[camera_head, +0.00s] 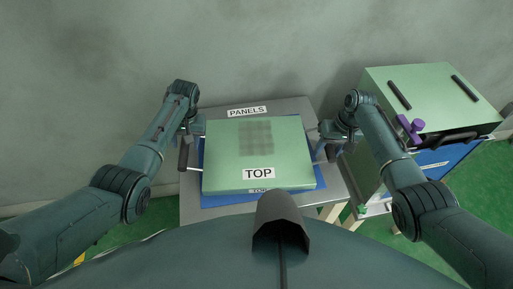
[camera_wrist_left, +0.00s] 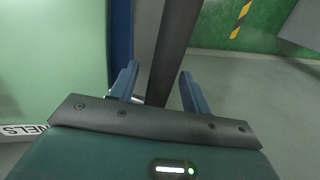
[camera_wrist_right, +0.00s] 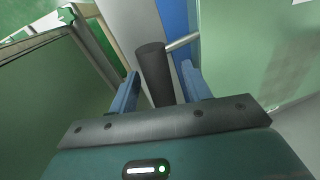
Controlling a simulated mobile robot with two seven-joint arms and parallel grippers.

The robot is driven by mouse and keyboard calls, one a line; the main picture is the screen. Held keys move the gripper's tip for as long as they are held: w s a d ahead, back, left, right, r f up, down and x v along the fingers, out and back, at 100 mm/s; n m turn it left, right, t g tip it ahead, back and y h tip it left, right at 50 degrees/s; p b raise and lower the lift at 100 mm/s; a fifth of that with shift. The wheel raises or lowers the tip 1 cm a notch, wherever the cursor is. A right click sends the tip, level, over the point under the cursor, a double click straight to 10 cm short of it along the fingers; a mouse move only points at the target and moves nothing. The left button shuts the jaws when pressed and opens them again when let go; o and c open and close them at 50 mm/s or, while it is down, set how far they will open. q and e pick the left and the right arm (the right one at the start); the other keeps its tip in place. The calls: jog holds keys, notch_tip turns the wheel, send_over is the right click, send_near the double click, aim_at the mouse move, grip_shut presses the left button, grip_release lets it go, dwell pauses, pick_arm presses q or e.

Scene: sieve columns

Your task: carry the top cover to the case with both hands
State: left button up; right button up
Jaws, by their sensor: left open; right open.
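The top cover (camera_head: 225,160) is a flat green panel with a "TOP" label and a dark mesh patch. It lies on a blue mat (camera_head: 213,200) on the grey table. A dark handle (camera_head: 183,155) stands out from its left side; the left wrist view shows this bar (camera_wrist_left: 172,50) between the open fingers of my left gripper (camera_wrist_left: 158,88). The right wrist view shows the dark right handle (camera_wrist_right: 153,72) between the open fingers of my right gripper (camera_wrist_right: 160,88). Neither gripper is closed on its handle. A green case (camera_head: 430,85) stands at the right.
The grey table (camera_head: 290,106) bears a "PANELS" label at its back. Two black bars lie on the case's top, and a purple part (camera_head: 411,128) is at its front left corner. Blue surfaces (camera_head: 445,157) show below the case. A grey wall is behind.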

pick_arm(q)
jog(key=shift+c, duration=0.4)
pick_arm(e)
jog(key=shift+c, duration=0.4)
pick_arm(q)
grip_shut()
pick_arm(e)
grip_shut()
pick_arm(q)
jog(key=shift+r, duration=0.1)
pick_arm(e)
jog(key=shift+r, duration=0.15)
